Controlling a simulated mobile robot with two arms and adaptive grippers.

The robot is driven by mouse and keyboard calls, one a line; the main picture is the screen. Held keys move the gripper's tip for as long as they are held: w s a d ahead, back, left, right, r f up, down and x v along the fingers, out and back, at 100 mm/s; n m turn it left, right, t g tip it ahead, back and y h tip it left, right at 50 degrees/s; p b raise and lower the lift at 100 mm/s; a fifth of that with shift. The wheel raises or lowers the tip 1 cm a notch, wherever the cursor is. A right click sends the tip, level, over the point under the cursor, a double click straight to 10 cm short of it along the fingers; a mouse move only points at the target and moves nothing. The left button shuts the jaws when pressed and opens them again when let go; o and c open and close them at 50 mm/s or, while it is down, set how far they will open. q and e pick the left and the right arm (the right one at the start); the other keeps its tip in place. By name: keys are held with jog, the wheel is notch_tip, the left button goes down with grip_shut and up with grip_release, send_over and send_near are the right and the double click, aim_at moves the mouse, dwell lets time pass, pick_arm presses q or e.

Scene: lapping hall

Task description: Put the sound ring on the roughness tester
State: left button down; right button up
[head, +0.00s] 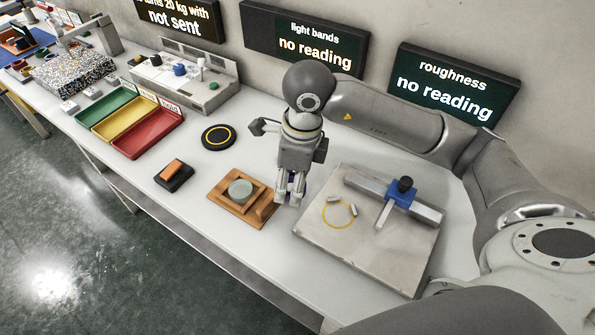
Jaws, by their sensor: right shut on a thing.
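My right gripper (289,200) points down between the wooden holder (222,192) and the roughness tester (372,262). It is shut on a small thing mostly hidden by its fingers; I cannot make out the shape. The tester is a pale slab with a yellow circle (325,219), two small grey pads (335,211) by the circle, and a blue slide (401,196) on a metal bar. No ring shows on the circle. The sign above reads "roughness no reading" (452,86). My left gripper is not in view.
A grey-green round piece (240,190) sits on the wooden holder. Left of it are an orange-topped black block (173,175) and a black disc with a yellow ring (218,137). Green, yellow and red trays (147,135) stand further left. The bench's front edge runs close below.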

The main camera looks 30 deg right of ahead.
jog(key=shift+s+a+r, duration=0.55)
jog(key=shift+s+a, duration=0.2)
jog(key=shift+s, duration=0.15)
jog(key=n, duration=0.5)
jog(key=shift+s+d+f+n+g, duration=0.2)
jog(key=shift+s+d+n+g, duration=0.1)
jog(key=shift+s+n, duration=0.1)
jog(key=s+n, duration=0.1)
jog(key=n, duration=0.5)
jog(key=d+n+g, duration=0.1)
jog(key=n, duration=0.6)
jog(key=s+f+n+h, duration=0.1)
jog(key=n, duration=0.5)
jog(key=shift+s+d+n+g, duration=0.3)
jog(key=shift+s+d, duration=0.05)
jog(key=shift+d, duration=0.05)
jog(key=shift+r, duration=0.1)
